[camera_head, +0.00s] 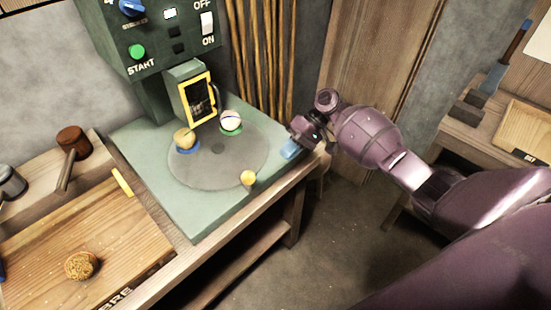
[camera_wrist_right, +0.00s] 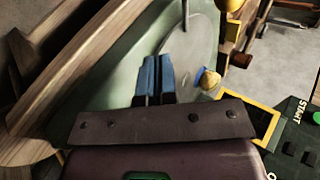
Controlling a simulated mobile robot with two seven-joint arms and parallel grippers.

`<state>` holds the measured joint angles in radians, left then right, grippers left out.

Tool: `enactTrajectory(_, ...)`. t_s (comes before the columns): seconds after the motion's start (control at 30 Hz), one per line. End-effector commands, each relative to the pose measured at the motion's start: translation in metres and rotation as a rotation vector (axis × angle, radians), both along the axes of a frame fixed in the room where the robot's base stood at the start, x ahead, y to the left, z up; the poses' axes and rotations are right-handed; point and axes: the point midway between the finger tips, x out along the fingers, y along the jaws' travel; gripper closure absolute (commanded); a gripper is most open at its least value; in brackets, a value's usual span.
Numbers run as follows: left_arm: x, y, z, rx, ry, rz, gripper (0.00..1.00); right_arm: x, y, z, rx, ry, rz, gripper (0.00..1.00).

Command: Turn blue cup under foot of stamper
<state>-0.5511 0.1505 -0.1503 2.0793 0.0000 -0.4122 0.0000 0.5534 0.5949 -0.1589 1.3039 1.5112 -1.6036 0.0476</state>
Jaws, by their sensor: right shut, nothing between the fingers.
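The stamper is a green machine with a yellow-framed foot (camera_head: 197,98) above a grey round turntable (camera_head: 225,165). The blue cup (camera_head: 187,149), holding a tan lump, sits on the turntable left of the foot. A blue-rimmed cup with a tan lump also shows in the right wrist view (camera_wrist_right: 209,80). A green cup (camera_head: 231,130) with a pale striped ball stands right of the foot. A yellow knob (camera_head: 248,178) is at the turntable's front edge. My right gripper (camera_head: 290,149) is shut and empty, its blue fingertips at the base's right edge, apart from the knob. My left gripper is not in view.
The control panel with a green START button (camera_head: 137,51) rises behind the turntable. A wooden board (camera_head: 110,235) with a round patterned cookie (camera_head: 81,265) and a mallet (camera_head: 73,145) are on the left. Open floor lies right of the bench.

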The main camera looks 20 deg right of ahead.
Motion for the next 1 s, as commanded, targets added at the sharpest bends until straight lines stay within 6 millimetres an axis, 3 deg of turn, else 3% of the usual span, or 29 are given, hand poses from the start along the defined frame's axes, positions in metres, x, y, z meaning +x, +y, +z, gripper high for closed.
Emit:
enactTrajectory(0.47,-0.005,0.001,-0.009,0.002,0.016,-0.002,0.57,-0.009,0.065,-0.055,0.002,0.002,0.000,1.00)
enactTrajectory(0.7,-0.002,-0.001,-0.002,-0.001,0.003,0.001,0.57,-0.013,0.094,-0.050,0.000,-0.002,-0.001,1.00)
enactTrajectory(1.0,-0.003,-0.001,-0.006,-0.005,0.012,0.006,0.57,-0.014,0.104,-0.050,-0.001,-0.001,-0.002,1.00)
